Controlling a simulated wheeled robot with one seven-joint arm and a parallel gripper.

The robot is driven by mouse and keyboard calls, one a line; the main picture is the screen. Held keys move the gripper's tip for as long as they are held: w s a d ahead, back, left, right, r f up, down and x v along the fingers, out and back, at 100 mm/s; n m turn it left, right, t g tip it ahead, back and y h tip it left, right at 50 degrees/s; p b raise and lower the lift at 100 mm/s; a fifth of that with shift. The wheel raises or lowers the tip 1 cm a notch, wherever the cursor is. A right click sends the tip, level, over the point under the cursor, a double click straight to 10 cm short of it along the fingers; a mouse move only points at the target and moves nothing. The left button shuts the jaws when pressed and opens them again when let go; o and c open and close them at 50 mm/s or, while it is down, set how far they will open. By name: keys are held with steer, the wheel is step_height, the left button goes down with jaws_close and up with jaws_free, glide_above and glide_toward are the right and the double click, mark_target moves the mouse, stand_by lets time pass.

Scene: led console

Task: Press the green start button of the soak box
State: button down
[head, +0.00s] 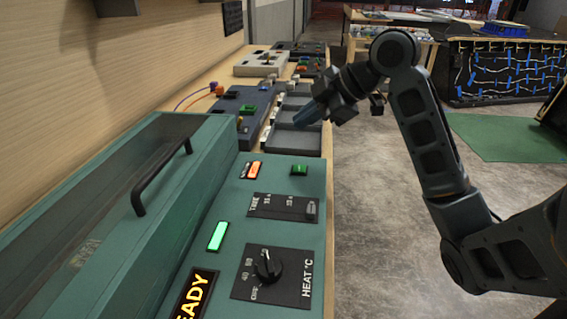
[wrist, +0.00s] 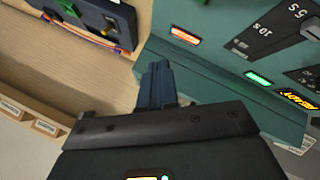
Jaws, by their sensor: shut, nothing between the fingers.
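The soak box is the teal console (head: 240,205) in the near left of the head view. Its green button (head: 299,170) sits at the far right corner of the panel; I cannot make it out in the wrist view. An orange lit lamp (head: 254,170) is left of the button and also shows in the wrist view (wrist: 185,36). A green lit lamp (head: 217,236) is nearer me. My gripper (head: 308,113) is shut and empty, raised beyond the button and apart from it.
The box has a lid with a black handle (head: 160,178), a time slider (head: 311,208), a heat knob (head: 268,266) and a READY display (head: 194,294). Beyond it stand a blue-grey console (head: 250,105) and grey trays (head: 294,143). The floor to the right is open.

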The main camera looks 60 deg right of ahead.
steer(key=shift+f, duration=0.15)
steer(key=b, duration=0.5)
glide_above(303, 169)
step_height(303, 169, down, 8)
steer(key=shift+r, duration=0.25)
steer(key=shift+f+b, duration=0.55)
steer(key=shift+b, duration=0.2)
steer(key=shift+f, duration=0.1)
stand_by(1.2)
steer(key=shift+a+f+b, duration=0.1)
steer(key=shift+f+b, duration=0.2)
steer(key=shift+b, duration=0.35)
steer(key=shift+f+b, duration=0.4)
steer(key=shift+b, duration=0.15)
stand_by(0.6)
steer(key=shift+r, duration=0.1)
steer(key=shift+r+p, duration=0.5)
steer(key=shift+r, duration=0.25)
